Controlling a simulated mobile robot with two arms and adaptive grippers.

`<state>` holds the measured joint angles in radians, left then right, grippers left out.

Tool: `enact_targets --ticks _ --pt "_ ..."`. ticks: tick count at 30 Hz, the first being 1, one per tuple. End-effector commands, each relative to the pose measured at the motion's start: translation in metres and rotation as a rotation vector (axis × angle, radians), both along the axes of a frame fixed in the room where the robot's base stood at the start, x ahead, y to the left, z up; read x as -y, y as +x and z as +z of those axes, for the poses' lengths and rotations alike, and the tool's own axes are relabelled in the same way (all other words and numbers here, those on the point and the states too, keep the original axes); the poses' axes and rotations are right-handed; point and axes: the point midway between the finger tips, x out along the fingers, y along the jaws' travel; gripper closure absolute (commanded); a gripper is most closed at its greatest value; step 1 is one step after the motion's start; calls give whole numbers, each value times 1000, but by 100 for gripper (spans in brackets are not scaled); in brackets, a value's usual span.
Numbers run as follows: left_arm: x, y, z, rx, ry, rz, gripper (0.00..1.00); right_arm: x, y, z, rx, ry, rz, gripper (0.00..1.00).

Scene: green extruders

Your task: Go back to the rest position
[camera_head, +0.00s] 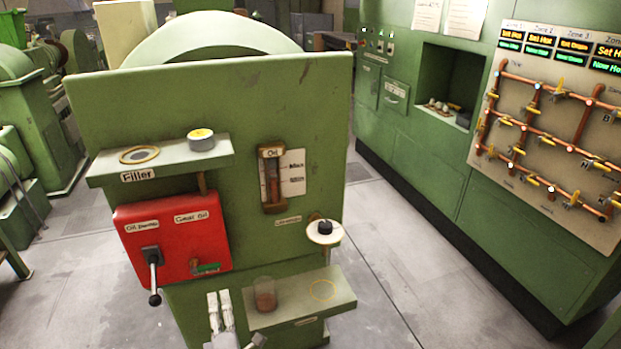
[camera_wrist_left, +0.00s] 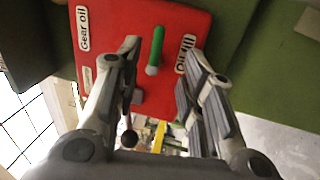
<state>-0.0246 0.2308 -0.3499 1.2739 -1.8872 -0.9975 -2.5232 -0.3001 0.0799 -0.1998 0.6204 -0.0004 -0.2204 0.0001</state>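My left gripper (camera_head: 219,297) is at the bottom of the head view, below the red oil panel (camera_head: 178,238) and left of the lower shelf. In the left wrist view its two fingers (camera_wrist_left: 160,50) stand apart with nothing held between them. Beyond them is the red panel (camera_wrist_left: 185,18) with a green handle (camera_wrist_left: 156,48) seen between the fingers. The fingers look clear of the handle, though the exact distance cannot be told. My right gripper is not in view.
The green machine (camera_head: 240,110) stands in front. A lower shelf (camera_head: 335,283) bears a glass with brown liquid (camera_head: 265,294). A black-knobbed lever (camera_head: 153,275) sticks out of the panel. An upper shelf (camera_head: 110,168) holds a round tin (camera_head: 201,141). Open floor (camera_head: 385,235) lies right.

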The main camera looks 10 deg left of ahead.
Motion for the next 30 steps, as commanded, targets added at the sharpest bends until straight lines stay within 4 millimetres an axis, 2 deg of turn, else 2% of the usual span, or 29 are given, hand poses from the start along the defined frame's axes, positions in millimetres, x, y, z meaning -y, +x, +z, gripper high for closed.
enact_targets --ticks 2,5,8,9,11,15,17,21,26,30 --pt "-2 -2 -10 -9 -43 0 64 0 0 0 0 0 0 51" --pt "-9 -11 -42 -28 -197 6 64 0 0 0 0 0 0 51" --pt "-17 -31 -96 -42 -467 41 64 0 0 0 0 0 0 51" --pt "-19 -42 -120 -42 -595 68 64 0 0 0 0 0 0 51" --pt "-22 -61 -156 -32 -789 124 64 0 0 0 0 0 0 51" --pt "-19 -114 -233 42 -1224 311 64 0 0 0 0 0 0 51" --pt "-14 -140 -262 97 -1400 415 64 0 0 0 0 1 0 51" --pt "1 -203 -319 287 -1761 708 64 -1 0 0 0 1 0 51" --pt "28 -277 -368 628 -2071 1110 64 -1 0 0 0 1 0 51" --pt "53 -339 -397 1047 -2206 1492 64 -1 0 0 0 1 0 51"
